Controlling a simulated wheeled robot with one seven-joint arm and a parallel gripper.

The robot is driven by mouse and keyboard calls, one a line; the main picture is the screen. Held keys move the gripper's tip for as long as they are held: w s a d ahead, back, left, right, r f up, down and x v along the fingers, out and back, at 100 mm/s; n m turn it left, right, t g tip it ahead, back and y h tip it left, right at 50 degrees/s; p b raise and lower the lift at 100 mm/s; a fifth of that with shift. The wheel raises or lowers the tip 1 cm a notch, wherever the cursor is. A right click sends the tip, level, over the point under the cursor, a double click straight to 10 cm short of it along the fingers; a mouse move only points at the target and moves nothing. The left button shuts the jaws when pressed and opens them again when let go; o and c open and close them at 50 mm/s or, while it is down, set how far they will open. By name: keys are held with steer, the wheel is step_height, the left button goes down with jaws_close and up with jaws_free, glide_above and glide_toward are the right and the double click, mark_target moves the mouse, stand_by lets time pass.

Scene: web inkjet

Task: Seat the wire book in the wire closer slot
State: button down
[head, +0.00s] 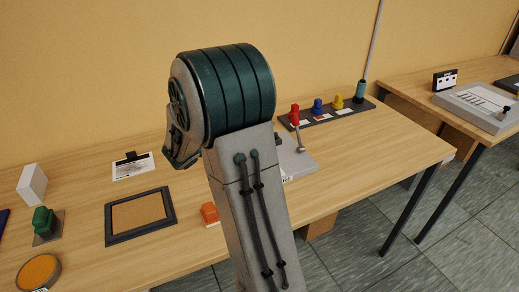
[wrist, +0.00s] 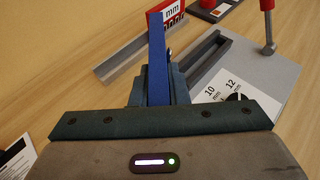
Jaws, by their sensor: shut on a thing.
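The wire book shows in the wrist view as a narrow blue upright slab (wrist: 157,55), seen nearly edge-on. My gripper (wrist: 160,88) is shut on its lower part. The wire closer (wrist: 265,82) is a grey plate with a red-handled lever and a dial marked 10 mm and 12 mm. Its dark slot-like channel (wrist: 207,57) lies just right of the book. The book appears beside the channel; its lower edge is hidden by my fingers, so contact cannot be told.
A grey bar (wrist: 131,59) and a red block marked mm (wrist: 172,14) lie near the book. In the head view a dark strip (head: 322,117) with coloured knobs stands behind the closer. A black-framed tray (head: 139,191) and an orange item (head: 209,213) are left of my arm.

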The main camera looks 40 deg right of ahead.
steer(key=s+d+r+m+g+h+b, duration=0.1)
steer(key=s+d+r+m+g, duration=0.2)
steer(key=s+d+m+g, duration=0.35)
steer(key=s+d+r+m+g+h+b, duration=0.1)
steer(key=s+d+r+m+g, duration=0.2)
steer(key=d, duration=0.7)
steer(key=shift+g, duration=0.35)
steer(key=shift+w+a+f+p, duration=0.3)
steer(key=shift+w+a+f, duration=0.15)
steer(key=shift+w+f, duration=1.35)
steer(key=shift+w+a+f+p, duration=0.4)
steer(key=shift+w+f, duration=0.95)
steer(key=shift+f, duration=0.8)
steer(key=shift+w+a+f+p, duration=0.2)
steer(key=shift+w+a+f, duration=0.3)
steer(key=shift+w+f, duration=1.3)
steer(key=shift+s+f, duration=0.15)
steer(key=shift+s, duration=0.05)
steer(key=shift+f, duration=0.15)
steer(key=c, duration=1.4)
jaws_free()
